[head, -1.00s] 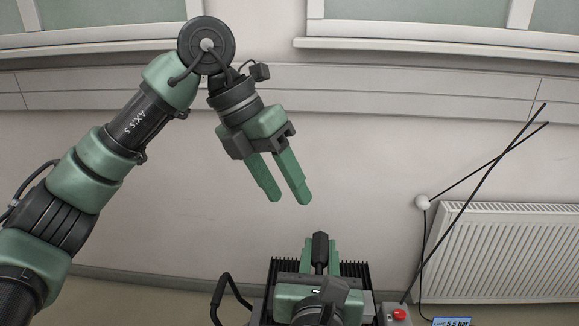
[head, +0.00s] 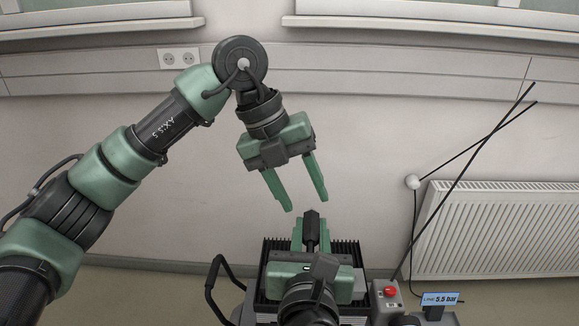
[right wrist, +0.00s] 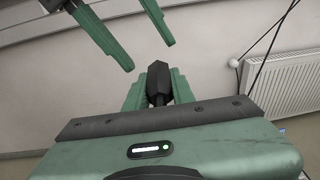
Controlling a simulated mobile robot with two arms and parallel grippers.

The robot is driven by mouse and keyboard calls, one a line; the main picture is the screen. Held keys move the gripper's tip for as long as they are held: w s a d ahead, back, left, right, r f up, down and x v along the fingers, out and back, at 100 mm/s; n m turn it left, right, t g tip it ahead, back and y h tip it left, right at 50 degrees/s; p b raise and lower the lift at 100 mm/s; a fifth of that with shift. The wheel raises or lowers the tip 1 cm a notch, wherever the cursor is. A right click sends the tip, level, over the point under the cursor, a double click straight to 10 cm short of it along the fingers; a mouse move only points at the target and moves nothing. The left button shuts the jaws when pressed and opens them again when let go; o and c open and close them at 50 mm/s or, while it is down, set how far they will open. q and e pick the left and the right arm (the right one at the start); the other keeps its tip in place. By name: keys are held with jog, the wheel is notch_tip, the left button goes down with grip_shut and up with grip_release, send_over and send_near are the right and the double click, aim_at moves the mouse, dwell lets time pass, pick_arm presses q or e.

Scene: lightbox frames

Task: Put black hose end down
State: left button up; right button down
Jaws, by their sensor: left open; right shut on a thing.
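My right gripper (head: 311,226) is low in the middle of the head view, with its fingers pointing up in the picture. It is shut on the black hose end (head: 311,231), a dark, faceted piece whose tip stands out past the fingers. The hose end also shows between the green fingers in the right wrist view (right wrist: 158,80). No length of hose can be made out behind it. My left gripper (head: 307,204) is open and empty, its fingertips just above the hose end in the picture. Its fingers also show at the top of the right wrist view (right wrist: 146,56). I see no contact between them.
A black ribbed unit (head: 356,252) lies behind my right gripper, with a black handle (head: 211,285) to its left. To the right are a red button (head: 390,292), a display reading 5.5 bar (head: 441,299), crossing black rods (head: 470,162) and a white radiator (head: 500,235). A socket (head: 178,58) is on the wall.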

pick_arm(q)
jog(key=shift+x, duration=1.4)
jog(key=shift+c, duration=0.3)
grip_shut()
pick_arm(e)
jog(key=c, duration=1.1)
grip_release()
